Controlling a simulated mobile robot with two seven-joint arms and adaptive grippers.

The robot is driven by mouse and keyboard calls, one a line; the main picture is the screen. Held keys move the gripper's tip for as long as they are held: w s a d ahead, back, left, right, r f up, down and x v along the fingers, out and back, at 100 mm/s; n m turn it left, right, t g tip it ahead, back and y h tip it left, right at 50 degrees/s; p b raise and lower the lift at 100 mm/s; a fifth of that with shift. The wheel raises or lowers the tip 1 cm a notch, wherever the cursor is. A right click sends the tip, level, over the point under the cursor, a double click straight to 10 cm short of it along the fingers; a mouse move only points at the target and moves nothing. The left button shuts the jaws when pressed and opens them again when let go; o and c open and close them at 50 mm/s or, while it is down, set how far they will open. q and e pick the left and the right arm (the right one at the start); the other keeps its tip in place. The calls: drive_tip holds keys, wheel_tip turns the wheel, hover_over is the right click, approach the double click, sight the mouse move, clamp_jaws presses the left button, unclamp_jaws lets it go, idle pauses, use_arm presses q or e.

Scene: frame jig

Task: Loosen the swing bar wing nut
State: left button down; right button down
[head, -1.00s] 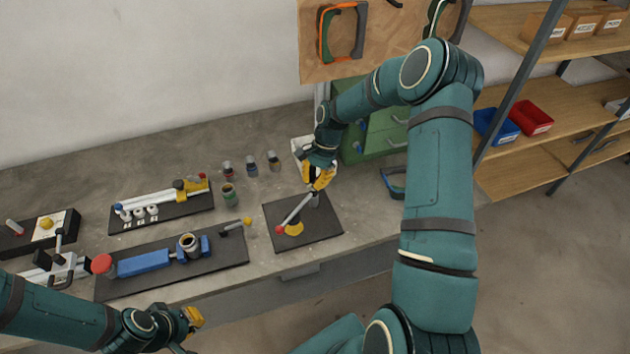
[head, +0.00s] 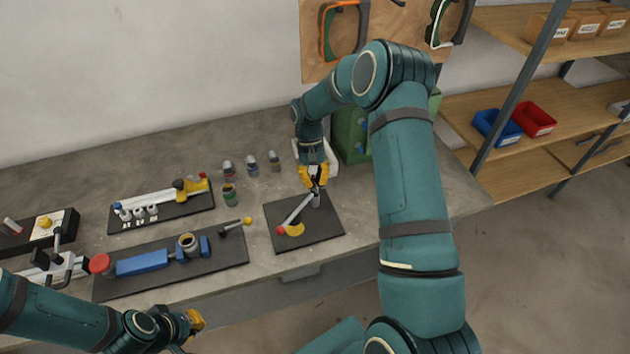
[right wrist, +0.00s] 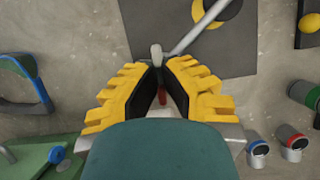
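The swing bar (head: 297,210) is a silver bar with a red ball (head: 281,230) at its near-left end, lying over a black board with a yellow disc. Its other end meets a grey upright post (head: 316,200); the wing nut is too small to make out in the head view. My right gripper (head: 316,187) points down over this post. In the right wrist view a pale grey piece (right wrist: 156,54) shows right at the close-set fingertips (right wrist: 159,66); I cannot tell whether they grip it. My left gripper (head: 196,320) is low at the front, its fingers mostly hidden.
The black board (head: 325,228) sits near the bench's front edge. To its left are a board with a blue clamp (head: 143,262), several small jars (head: 252,165) and a board with a yellow-and-white tool (head: 185,190). A green cabinet (head: 349,135) stands close behind my right gripper.

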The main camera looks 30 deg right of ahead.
drive_tip(key=n+h, duration=0.1)
drive_tip(key=n, duration=0.3)
drive_tip(key=shift+a+f+n+h, duration=0.1)
drive_tip(key=shift+a+n+h, duration=0.1)
drive_tip(key=shift+n+h, duration=0.15)
drive_tip(key=n+h, duration=0.2)
drive_tip(key=n, duration=0.3)
drive_tip(key=shift+s+b, duration=0.1)
drive_tip(key=shift+b, duration=0.2)
drive_tip(key=n, duration=0.2)
drive_tip(key=n+t+h, duration=0.1)
drive_tip(key=n, duration=0.2)
drive_tip(key=shift+a+t, duration=0.1)
drive_tip(key=shift+t, duration=0.2)
drive_tip(key=shift+s+n+t+h, duration=0.1)
drive_tip(key=shift+n+t+h, duration=0.5)
drive_tip(key=shift+n, duration=1.55)
drive_tip(key=c, duration=1.1)
unclamp_jaws()
